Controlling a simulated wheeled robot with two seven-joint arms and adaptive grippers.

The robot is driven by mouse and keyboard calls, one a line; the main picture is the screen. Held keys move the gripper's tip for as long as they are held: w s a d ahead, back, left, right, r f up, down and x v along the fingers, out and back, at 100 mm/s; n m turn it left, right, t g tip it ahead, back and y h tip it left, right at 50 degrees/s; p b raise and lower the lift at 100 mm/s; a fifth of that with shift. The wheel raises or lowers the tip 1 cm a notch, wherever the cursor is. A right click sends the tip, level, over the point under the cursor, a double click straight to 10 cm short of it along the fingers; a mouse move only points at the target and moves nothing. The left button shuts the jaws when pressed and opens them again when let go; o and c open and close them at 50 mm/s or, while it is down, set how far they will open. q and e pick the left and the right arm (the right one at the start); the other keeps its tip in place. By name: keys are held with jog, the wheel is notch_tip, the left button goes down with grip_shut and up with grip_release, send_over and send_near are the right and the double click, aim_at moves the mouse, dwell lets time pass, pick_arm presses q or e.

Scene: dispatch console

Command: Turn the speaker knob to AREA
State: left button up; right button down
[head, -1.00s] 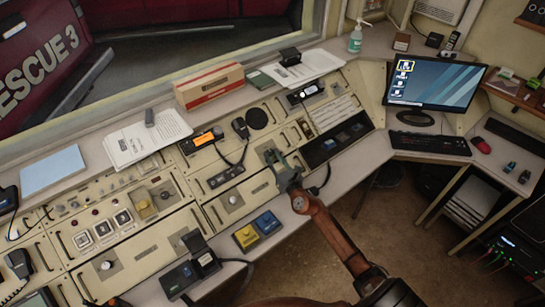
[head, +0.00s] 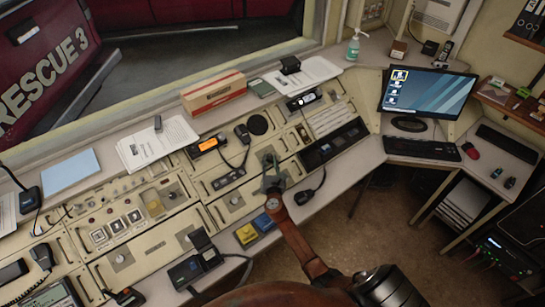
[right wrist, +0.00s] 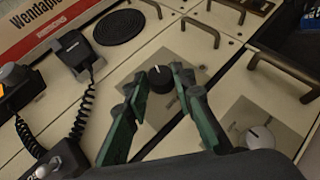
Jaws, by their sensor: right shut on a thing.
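The black speaker knob (right wrist: 160,79) with a small white mark sits on a grey square plate (right wrist: 188,83) in the right wrist view. Any lettering around it is too small to read, so I cannot tell which position it points to. My right gripper (right wrist: 161,76) has its green fingertips on both sides of the knob and is shut on it. In the head view the right gripper (head: 269,163) reaches down onto the console panel, and its fingers mostly hide the knob. My left gripper is not in view.
A second, paler knob (right wrist: 260,137) sits on its own plate close by. A handset (right wrist: 74,53) with a coiled cord and metal pull handles (right wrist: 201,32) stand near the fingers. Yellow (head: 246,234) and blue (head: 264,222) boxes lie at the console's front edge.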

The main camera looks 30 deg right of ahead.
jog(key=m+g, duration=0.1)
jog(key=m+h+p, duration=0.1)
jog(key=m+g+h, duration=0.1)
jog(key=shift+w+a+r+g+p, duration=0.2)
jog(key=shift+w+a+g+p, duration=0.1)
jog(key=shift+a, duration=0.1)
jog(key=shift+m+g+h, duration=0.6)
jog(key=shift+m, duration=0.5)
jog(key=shift+w+m+g+h, duration=0.15)
jog(key=shift+m+g+h, duration=0.35)
jog(key=shift+m+g, duration=1)
jog(key=shift+r, duration=0.1)
jog(key=c, duration=1.6)
grip_release()
jog(key=shift+a, duration=0.1)
jog(key=v, duration=0.7)
jog(key=shift+a+r, duration=0.1)
jog(key=shift+a, duration=0.05)
